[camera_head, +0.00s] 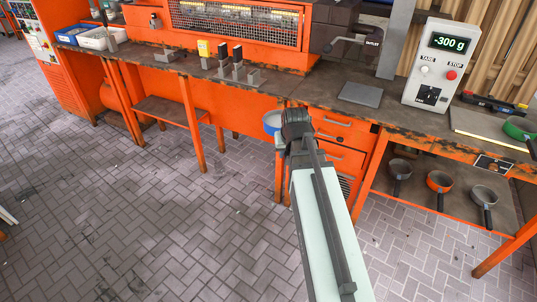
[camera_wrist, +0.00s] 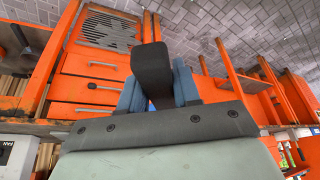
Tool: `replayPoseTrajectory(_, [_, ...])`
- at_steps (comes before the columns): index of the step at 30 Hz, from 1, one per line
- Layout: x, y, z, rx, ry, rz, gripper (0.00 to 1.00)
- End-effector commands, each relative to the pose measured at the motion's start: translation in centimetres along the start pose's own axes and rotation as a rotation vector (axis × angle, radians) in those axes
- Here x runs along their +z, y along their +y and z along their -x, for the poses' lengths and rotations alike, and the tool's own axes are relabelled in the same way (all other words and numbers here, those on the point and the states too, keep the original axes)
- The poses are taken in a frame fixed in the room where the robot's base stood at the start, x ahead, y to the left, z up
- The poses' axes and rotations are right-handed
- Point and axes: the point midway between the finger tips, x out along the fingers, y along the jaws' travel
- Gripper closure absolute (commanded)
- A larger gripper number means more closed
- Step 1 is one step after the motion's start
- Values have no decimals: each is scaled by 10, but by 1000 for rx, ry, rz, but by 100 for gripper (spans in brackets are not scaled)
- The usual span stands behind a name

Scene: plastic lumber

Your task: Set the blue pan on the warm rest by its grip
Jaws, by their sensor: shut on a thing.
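The blue pan (camera_head: 271,122) shows in the head view as a small part of blue wall and pale rim. The rest of it is hidden behind my gripper (camera_head: 296,118). The gripper is shut on the pan's black grip (camera_wrist: 152,72), which stands between two blue parts in the wrist view. The pan is held in the air in front of the bench, by the orange drawers. No thing is clearly marked as the warm rest; a pale, yellow-edged board (camera_head: 480,124) lies at the bench's right end, but I cannot tell if it is the rest.
A grey plate (camera_head: 360,95) lies on the bench beside a white box (camera_head: 435,65) reading -300 g. A green pan (camera_head: 519,128) is at the far right. Several pans sit on the lower shelf (camera_head: 400,205). Small blocks (camera_head: 237,65) stand on the bench's left part. The front floor is clear.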

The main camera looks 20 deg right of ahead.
Motion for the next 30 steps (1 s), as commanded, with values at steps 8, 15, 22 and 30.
replayPoseTrajectory(8, [-1, 80, 3, 49, 7, -118, 100])
replayPoseTrajectory(15, [2, 146, 8, 91, 10, -216, 100])
replayPoseTrajectory(22, [8, 211, 14, 131, 13, -309, 100])
replayPoseTrajectory(30, [20, 288, 25, 179, 18, -419, 100])
